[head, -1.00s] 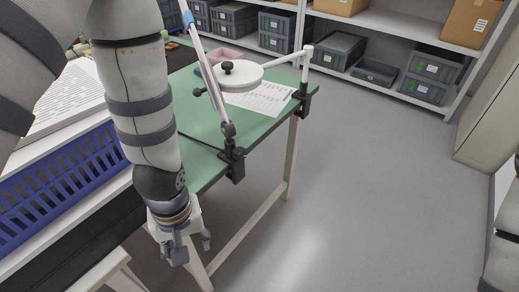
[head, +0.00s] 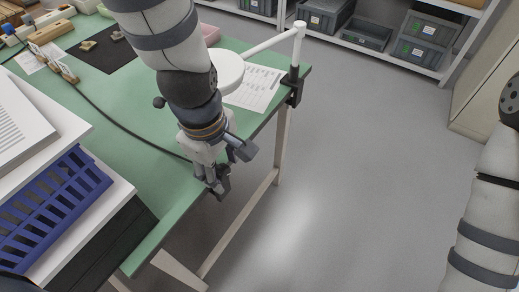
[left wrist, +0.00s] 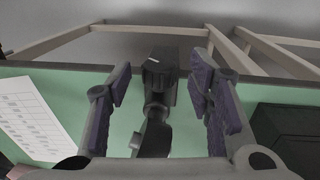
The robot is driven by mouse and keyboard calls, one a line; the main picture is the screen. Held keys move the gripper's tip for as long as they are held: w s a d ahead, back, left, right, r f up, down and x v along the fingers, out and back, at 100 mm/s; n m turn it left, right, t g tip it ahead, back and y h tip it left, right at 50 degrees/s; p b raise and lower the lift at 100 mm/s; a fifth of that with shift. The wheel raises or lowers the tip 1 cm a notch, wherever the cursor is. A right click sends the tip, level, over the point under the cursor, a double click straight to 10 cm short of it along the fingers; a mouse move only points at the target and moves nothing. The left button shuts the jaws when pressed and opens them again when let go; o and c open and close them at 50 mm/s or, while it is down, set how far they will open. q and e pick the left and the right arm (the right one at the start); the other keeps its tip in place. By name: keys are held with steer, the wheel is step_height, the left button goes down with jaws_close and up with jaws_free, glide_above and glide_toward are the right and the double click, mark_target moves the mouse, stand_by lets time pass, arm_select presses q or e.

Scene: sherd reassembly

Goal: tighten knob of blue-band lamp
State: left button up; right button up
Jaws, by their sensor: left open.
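My left gripper (head: 228,165) is open at the green table's front edge. In the left wrist view, its purple-padded fingers (left wrist: 160,75) stand on either side of a black table clamp (left wrist: 158,62), with a dark joint (left wrist: 153,132) behind it. I cannot tell whether the fingers touch it. In the head view the clamp (head: 223,188) is partly covered by the gripper. My forearm hides the lamp's pole and its blue band. A black knob (head: 159,102) shows left of my wrist. My right gripper is out of view; only my right arm shows.
A second lamp with a white arm (head: 270,42) and white disc head (head: 229,72) is clamped at the table's far corner. A printed sheet (head: 255,87) lies beneath. A blue basket (head: 50,215) is at left. A dark cable (head: 125,125) crosses the table (head: 130,85). Floor at right is clear.

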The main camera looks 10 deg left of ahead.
arm_select(q)
steer(key=shift+d+f, duration=0.1)
steer(key=shift+f, duration=0.7)
steer(key=shift+r, duration=0.1)
jaws_close()
steer(key=shift+w+d+g+y, duration=0.1)
steer(key=shift+w+g+y, duration=0.1)
steer(key=shift+g, duration=0.3)
steer(key=shift+w+d+g+y, duration=0.1)
steer(key=shift+g+y, duration=0.1)
steer(key=shift+g, duration=0.6)
steer(key=shift+a, duration=0.1)
jaws_free()
steer(key=shift+r, duration=0.1)
steer(key=r, duration=0.5)
steer(key=w+r, duration=0.1)
steer(key=r, duration=0.1)
steer(key=shift+d+r, duration=0.25)
steer(key=shift+r, duration=0.1)
